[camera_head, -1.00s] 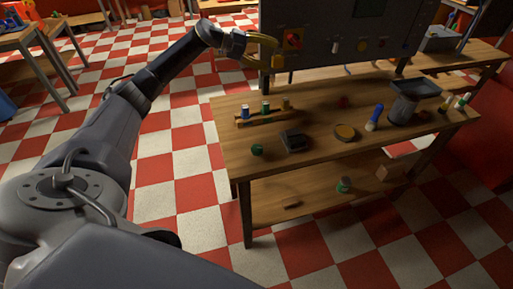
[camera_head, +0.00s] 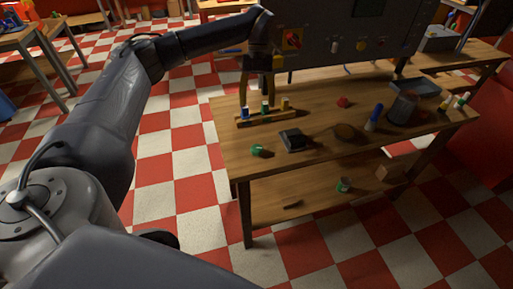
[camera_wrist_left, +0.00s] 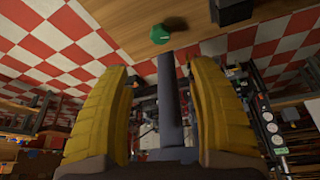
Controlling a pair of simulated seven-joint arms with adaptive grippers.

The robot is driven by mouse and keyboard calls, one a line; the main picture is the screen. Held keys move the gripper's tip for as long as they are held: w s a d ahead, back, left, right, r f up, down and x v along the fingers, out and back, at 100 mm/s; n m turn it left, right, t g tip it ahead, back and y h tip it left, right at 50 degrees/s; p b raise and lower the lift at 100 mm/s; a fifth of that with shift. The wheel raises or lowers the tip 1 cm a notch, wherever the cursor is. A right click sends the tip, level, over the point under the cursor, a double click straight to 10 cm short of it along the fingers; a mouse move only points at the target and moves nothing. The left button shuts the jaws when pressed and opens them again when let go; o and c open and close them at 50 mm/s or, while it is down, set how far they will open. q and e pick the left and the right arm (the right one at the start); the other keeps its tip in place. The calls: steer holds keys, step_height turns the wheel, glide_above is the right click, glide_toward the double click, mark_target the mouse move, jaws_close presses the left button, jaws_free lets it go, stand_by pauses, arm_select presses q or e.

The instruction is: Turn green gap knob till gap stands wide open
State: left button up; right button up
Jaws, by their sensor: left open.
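The green knob (camera_head: 257,149) sits on the wooden table (camera_head: 220,130) near its left front corner. In the left wrist view the green knob (camera_wrist_left: 160,33) shows beyond the fingertips, with a pale mark on it. My left gripper (camera_head: 256,104) points down over the left part of the table, behind the knob and apart from it. Its yellow fingers are spread in the left wrist view (camera_wrist_left: 158,68), with nothing held between them. My right gripper is not in view. No gap that the knob works can be made out.
A small rack (camera_head: 270,118) with blue, green and yellow pieces stands close by the left fingers. A dark box (camera_head: 293,139) lies right of the knob. A grey panel (camera_head: 335,40) with a red knob (camera_head: 293,38) rises at the back.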

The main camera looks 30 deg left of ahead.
mark_target(256, 147)
arm_select(q)
steer(key=x, duration=1.6)
steer(key=shift+s+d+f, duration=0.15)
steer(key=shift+d+f, duration=0.05)
steer(key=shift+f, duration=0.15)
steer(key=c, duration=1.3)
